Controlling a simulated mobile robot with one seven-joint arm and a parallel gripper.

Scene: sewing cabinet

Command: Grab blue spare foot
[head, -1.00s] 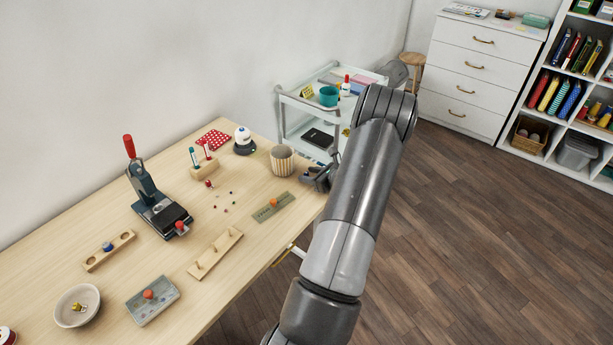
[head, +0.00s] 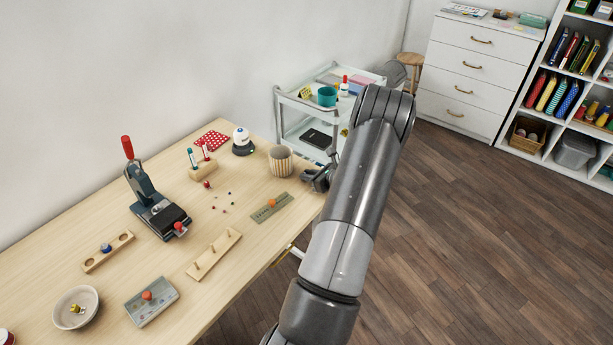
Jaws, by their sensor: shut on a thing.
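My gripper (head: 311,181) is at the right end of the wooden table, just right of the striped pot. It is small and partly behind my arm. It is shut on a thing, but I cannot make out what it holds. A small blue-topped piece (head: 106,247) sits in a pale wooden block (head: 122,240) at the left of the table, far from my gripper. I cannot tell whether this piece is a spare foot. No other blue foot shows clearly.
On the table (head: 215,275) are a hand press (head: 155,210), a striped pot (head: 281,163), a green plate (head: 260,215), a pegged wooden strip (head: 225,247), a grey tray (head: 160,309) and a bowl (head: 66,318). A white cart (head: 282,110) stands behind. The floor (head: 480,225) at right is clear.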

